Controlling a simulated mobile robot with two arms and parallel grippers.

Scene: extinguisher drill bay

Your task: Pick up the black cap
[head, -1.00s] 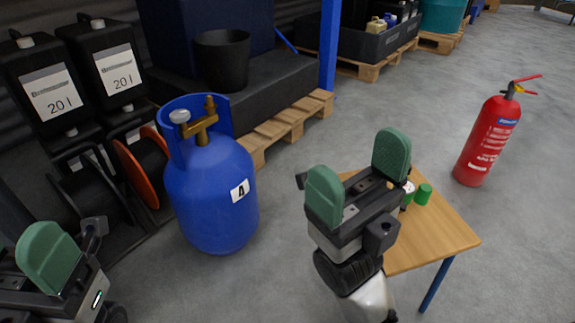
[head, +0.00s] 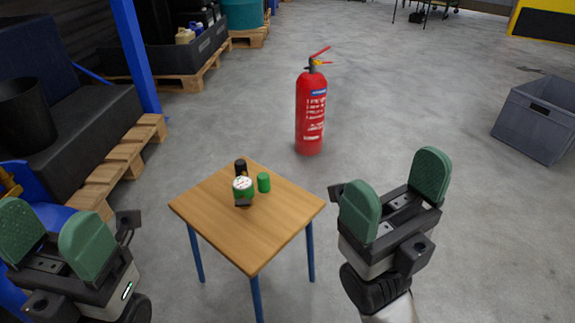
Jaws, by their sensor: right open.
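A small black piece (head: 240,166), which looks like the black cap, stands near the far corner of the small wooden table (head: 248,234). A round white-faced item with a green rim (head: 242,185) stands just in front of it and hides its lower part. A green cylinder (head: 264,182) stands to the right of these. My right gripper (head: 396,195) is open and empty, to the right of the table. My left gripper (head: 53,240) is open and empty, at the lower left, apart from the table.
A red fire extinguisher (head: 311,112) stands on the floor behind the table. A grey crate (head: 536,120) is at the right. Wooden pallets (head: 128,155) and a blue post (head: 136,58) are at the left. The floor between extinguisher and crate is clear.

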